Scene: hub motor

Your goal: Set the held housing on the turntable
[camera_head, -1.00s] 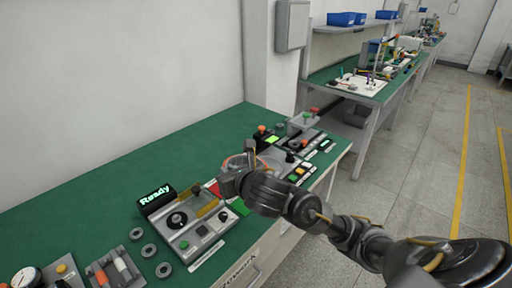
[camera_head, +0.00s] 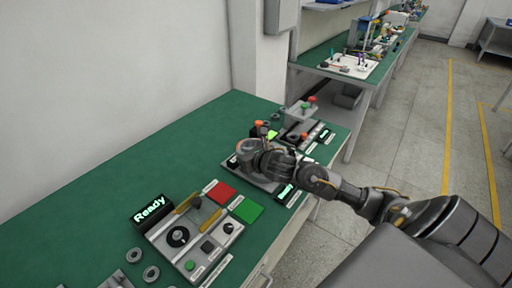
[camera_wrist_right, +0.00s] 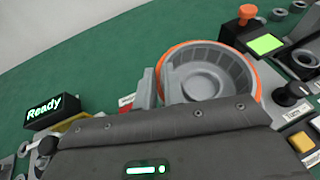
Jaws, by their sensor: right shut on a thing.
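The housing (camera_wrist_right: 205,80) is a round grey cup with a ribbed inner wall and a raised ring in its floor; an orange edge shows around it. My right gripper (camera_wrist_right: 160,85) is shut on its left wall in the right wrist view. In the head view the right gripper (camera_head: 260,153) and the housing (camera_head: 247,147) are over the middle station (camera_head: 232,163) of the bench. The turntable is not clearly seen, covered by the housing and gripper; I cannot tell whether the housing touches it. My left gripper is not in view.
A station with a "Ready" display (camera_head: 150,209) stands nearer, beside a red pad (camera_head: 222,191) and a green pad (camera_head: 247,210). Beyond the gripper are an orange-topped post (camera_head: 259,124) and a fixture with red and green knobs (camera_head: 303,108). The green bench (camera_head: 130,165) is clear along the wall.

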